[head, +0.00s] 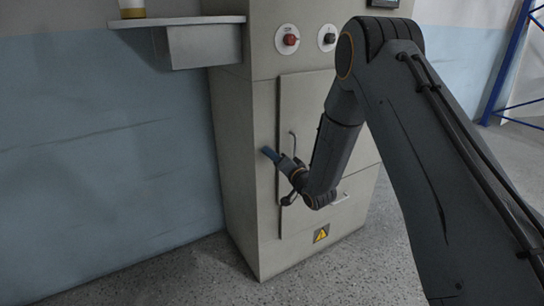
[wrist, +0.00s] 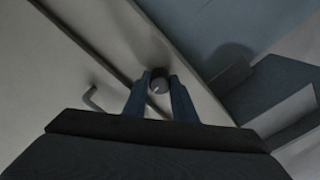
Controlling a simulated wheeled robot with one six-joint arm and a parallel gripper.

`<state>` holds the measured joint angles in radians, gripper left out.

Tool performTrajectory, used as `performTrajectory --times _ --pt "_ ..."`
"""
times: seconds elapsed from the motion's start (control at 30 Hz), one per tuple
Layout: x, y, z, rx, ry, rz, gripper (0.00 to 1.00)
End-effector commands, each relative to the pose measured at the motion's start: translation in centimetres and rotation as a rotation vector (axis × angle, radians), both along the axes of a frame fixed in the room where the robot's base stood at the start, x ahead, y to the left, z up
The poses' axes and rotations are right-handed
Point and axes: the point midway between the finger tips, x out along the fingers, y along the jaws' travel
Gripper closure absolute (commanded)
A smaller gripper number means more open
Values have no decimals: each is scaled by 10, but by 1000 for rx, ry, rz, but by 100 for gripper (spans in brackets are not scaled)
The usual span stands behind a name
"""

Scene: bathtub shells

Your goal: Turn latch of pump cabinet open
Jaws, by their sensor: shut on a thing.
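The pump cabinet (head: 237,190) is a tall beige box with a closed door (head: 308,110) on its front. My gripper (head: 267,152) is at the left edge of the door in the head view, and its fingers hide the latch there. In the wrist view, the latch (wrist: 159,86) is a small round dark knob with a pale mark on its face. My gripper's two blue fingers (wrist: 160,92) are shut on it, one on each side. The door's curved handle (head: 293,143) is just right of the gripper, and it also shows in the wrist view (wrist: 93,97).
A red knob (head: 291,40) and a black knob (head: 328,38) are on the upper panel. A lower handle (head: 340,198) and a yellow warning sign (head: 321,233) are below. A wall shelf (head: 178,21) juts out left of the cabinet. The floor (head: 180,284) at front left is clear.

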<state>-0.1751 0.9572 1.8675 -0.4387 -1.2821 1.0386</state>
Motion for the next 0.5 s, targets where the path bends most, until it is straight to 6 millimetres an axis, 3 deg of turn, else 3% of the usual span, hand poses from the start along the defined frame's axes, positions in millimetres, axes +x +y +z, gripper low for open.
performTrajectory --times 0.43,0.47,0.5 --pt "0 -1 0 7 3 -2 98" --pt "0 -1 0 7 3 -2 71" --pt "0 -1 0 7 3 -2 64"
